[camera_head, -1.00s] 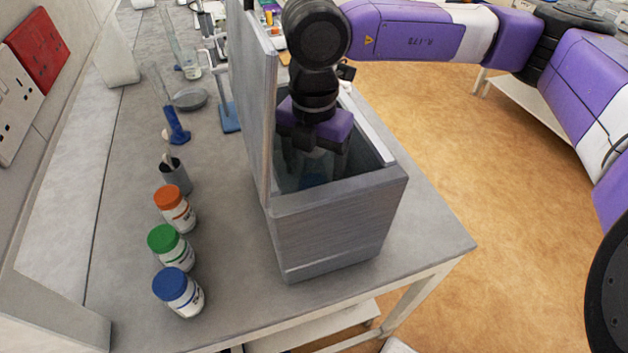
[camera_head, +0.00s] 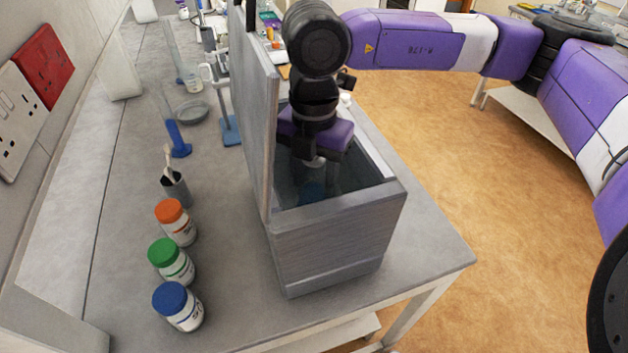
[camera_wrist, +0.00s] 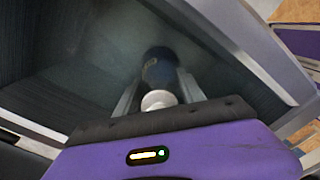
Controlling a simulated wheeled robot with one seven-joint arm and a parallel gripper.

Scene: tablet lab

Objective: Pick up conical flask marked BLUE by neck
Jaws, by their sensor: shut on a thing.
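My gripper (camera_head: 318,172) reaches down into an open grey metal box (camera_head: 335,240) on the bench. In the wrist view, my gripper (camera_wrist: 160,86) has its two pale fingers on either side of a vessel with a whitish round top (camera_wrist: 159,100) and a dark blue body (camera_wrist: 160,68). This looks like the blue flask, held at its upper part. In the head view, the blue of the flask (camera_head: 312,190) shows dimly below my fingers, inside the box. Its marking is not readable, and I cannot tell whether its base touches the box floor.
The box's raised lid (camera_head: 258,120) stands at its left, close to my wrist. Jars with orange (camera_head: 170,211), green (camera_head: 164,252) and blue (camera_head: 170,297) lids stand left of the box. Behind them are a dark cup (camera_head: 176,188) and a blue-based cylinder (camera_head: 178,140).

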